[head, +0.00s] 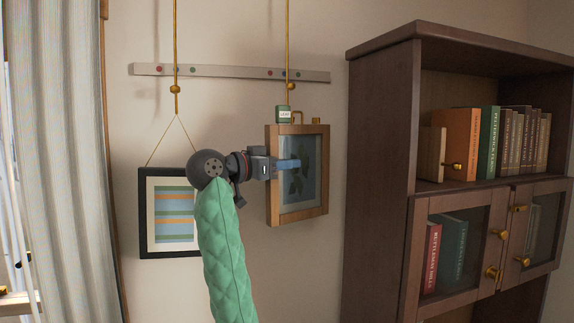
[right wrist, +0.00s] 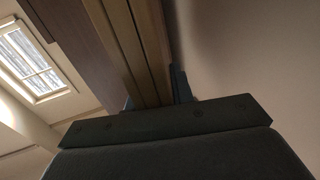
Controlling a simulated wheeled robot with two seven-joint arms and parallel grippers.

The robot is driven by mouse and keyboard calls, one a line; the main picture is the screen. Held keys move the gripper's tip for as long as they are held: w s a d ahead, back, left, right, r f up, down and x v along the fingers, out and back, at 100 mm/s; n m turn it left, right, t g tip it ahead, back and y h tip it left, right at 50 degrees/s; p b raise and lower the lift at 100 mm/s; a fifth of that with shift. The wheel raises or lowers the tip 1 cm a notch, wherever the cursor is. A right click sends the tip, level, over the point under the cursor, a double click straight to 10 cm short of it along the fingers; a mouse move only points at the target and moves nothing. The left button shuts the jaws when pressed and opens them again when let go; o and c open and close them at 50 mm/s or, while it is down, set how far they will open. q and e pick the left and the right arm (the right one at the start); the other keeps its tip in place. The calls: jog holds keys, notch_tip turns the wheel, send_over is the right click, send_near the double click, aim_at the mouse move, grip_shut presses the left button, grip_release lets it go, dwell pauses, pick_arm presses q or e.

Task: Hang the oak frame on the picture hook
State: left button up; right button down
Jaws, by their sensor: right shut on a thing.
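The oak frame (head: 272,190) holds a blue-green leaf picture and is upright, turned at an angle in front of the wall. My right gripper (head: 287,163) is shut on its left side; in the right wrist view the wood (right wrist: 150,55) runs between the fingers. A brass rod (head: 287,45) comes down past the wall rail to a brass knob (head: 291,86). I cannot tell whether frame and hook touch. My left gripper is out of view.
A black frame (head: 143,215) hangs by a cord from another brass rod (head: 175,45) at the left, behind my right arm. A dark wooden bookcase (head: 380,160) stands close to the right. A grey curtain (head: 50,160) is at the far left.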

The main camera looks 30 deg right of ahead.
jog(key=shift+w+d+f, duration=0.15)
jog(key=shift+w+f, duration=0.05)
jog(key=shift+w, duration=0.45)
jog(key=shift+w+d+f, duration=0.1)
jog(key=shift+w+f, duration=0.1)
jog(key=shift+w, duration=0.4)
jog(key=shift+w+d+f, duration=0.15)
jog(key=shift+w+f, duration=0.05)
jog(key=shift+w, duration=0.45)
